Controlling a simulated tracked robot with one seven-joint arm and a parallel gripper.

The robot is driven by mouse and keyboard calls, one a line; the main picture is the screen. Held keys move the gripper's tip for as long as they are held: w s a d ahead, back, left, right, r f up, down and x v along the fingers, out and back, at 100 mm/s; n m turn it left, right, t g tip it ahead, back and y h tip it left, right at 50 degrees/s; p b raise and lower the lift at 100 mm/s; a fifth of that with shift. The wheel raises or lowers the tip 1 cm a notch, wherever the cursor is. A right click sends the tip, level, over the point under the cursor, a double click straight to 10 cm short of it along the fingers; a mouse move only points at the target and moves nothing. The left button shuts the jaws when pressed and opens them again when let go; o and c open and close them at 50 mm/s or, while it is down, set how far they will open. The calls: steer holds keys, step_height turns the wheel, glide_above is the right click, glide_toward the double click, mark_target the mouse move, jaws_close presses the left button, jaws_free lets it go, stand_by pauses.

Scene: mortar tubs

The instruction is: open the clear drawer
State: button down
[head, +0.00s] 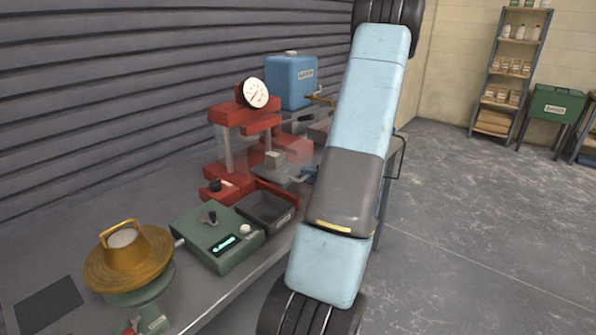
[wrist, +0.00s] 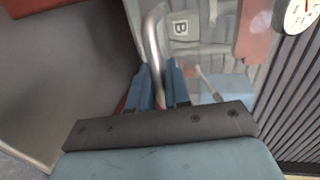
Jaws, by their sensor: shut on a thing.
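A clear, see-through front (wrist: 215,55) shows in the wrist view, with a grey block marked B visible through it. I cannot tell whether it is a drawer or a hinged guard. A curved silver bar handle (wrist: 152,40) stands in front of it. My gripper (wrist: 160,85) is shut on this handle, with its blue fingers on either side of the bar. In the head view the red press (head: 232,118) has a faint clear panel at its front, and my gripper (head: 310,173) shows only as a bit of blue beside my arm, which hides the handle.
A dial gauge (head: 256,92) tops the press. A grey tray (head: 268,210), a green control box (head: 215,240) and a brass-coloured bowl (head: 128,268) stand along the bench (head: 185,292). A blue tank (head: 291,80) stands behind. Open floor (head: 480,220) lies to the right.

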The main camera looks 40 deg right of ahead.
steer(key=shift+s+f, duration=0.15)
steer(key=shift+s, duration=0.1)
steer(key=c, duration=1.3)
jaws_free()
steer(key=shift+w, duration=0.1)
steer(key=v, duration=1.4)
steer(key=shift+w, duration=0.1)
